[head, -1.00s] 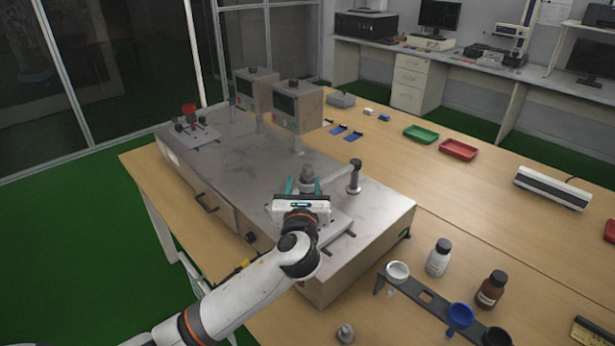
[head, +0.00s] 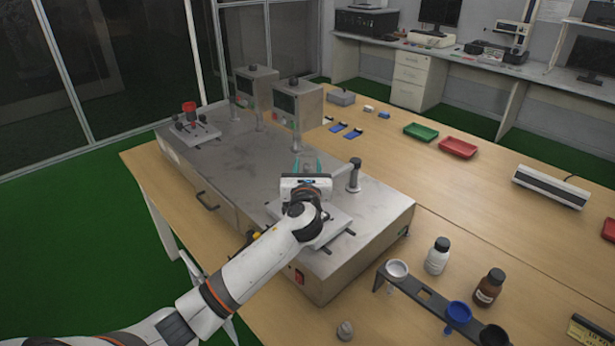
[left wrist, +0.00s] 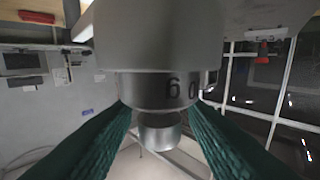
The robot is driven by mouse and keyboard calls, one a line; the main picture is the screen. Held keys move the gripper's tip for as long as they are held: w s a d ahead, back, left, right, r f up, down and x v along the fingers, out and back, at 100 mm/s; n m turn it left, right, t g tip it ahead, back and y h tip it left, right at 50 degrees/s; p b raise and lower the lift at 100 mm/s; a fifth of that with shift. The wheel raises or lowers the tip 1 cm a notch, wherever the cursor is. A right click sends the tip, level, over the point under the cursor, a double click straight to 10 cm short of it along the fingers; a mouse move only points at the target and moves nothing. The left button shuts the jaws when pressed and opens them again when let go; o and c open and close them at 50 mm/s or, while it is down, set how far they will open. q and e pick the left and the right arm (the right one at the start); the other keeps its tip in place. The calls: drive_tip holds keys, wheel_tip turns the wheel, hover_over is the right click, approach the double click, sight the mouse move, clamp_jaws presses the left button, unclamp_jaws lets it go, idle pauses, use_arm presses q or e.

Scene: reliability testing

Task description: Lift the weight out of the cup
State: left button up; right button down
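The weight (left wrist: 165,90) is a grey metal cylinder with dark digits on its band. It fills the middle of the left wrist view, between the two green fingers of my left gripper (left wrist: 160,118), which press on its sides. In the head view my left gripper (head: 306,167) is above the right part of the grey metal machine (head: 250,165), beside an upright post (head: 354,172). The gripper body hides most of the weight there. My right gripper is not in view.
A rack (head: 425,297) with white, blue and black cups stands at the front right, near a white bottle (head: 437,257) and a brown bottle (head: 490,288). A small metal piece (head: 345,330) is at the table's front. Two control boxes rise behind the gripper.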

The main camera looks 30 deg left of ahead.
use_arm(q)
clamp_jaws()
